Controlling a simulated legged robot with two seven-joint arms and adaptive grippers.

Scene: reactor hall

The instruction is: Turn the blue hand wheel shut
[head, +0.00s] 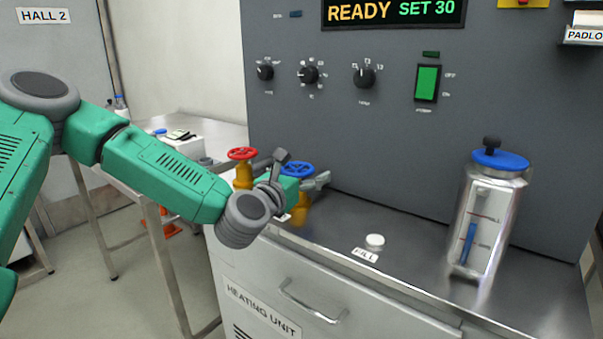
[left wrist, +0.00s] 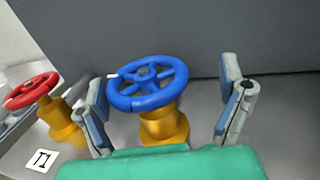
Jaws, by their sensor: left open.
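The blue hand wheel (head: 299,169) sits on a yellow valve body (head: 299,206) on the steel bench, close to the grey panel. In the left wrist view the blue wheel (left wrist: 148,83) lies between the spread fingers of my left gripper (left wrist: 168,105), with gaps at both sides. A small white mark shows on the wheel's left rim. In the head view my left gripper (head: 301,174) is at the wheel, partly hidden by its own wrist. It is open and holds nothing. My right gripper is not in view.
A red hand wheel (head: 242,154) on a yellow valve stands just left of the blue one; it also shows in the left wrist view (left wrist: 31,90). The grey panel (head: 400,130) rises behind. A glass jar with a blue lid (head: 499,160) and a white fill cap (head: 375,240) stand to the right.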

